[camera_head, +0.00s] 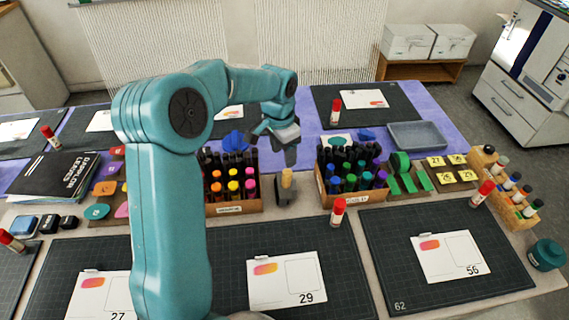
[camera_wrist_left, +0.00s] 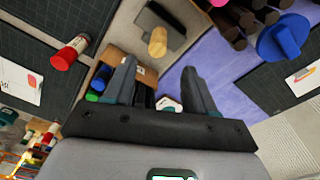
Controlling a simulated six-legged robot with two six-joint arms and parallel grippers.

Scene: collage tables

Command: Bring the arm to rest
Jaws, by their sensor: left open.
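My left arm (camera_head: 168,200) is teal and rises through the left middle of the head view, bending over to the right. Its gripper (camera_head: 284,150) hangs above the table between the two marker boxes. In the left wrist view the gripper (camera_wrist_left: 161,88) has its two dark fingers spread apart with nothing held between them. Part of a cardboard box with dark, blue and green markers (camera_wrist_left: 104,82) shows beyond the fingers. My right gripper is not in view.
Boxes of markers (camera_head: 236,180) and (camera_head: 352,170) stand close below the gripper, with a wooden-handled stamp (camera_head: 286,186) between them. Cutting mats (camera_head: 350,262) hold white cards. A red-capped glue stick (camera_head: 338,212) stands in front. A grey tray (camera_head: 417,135) lies at back right.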

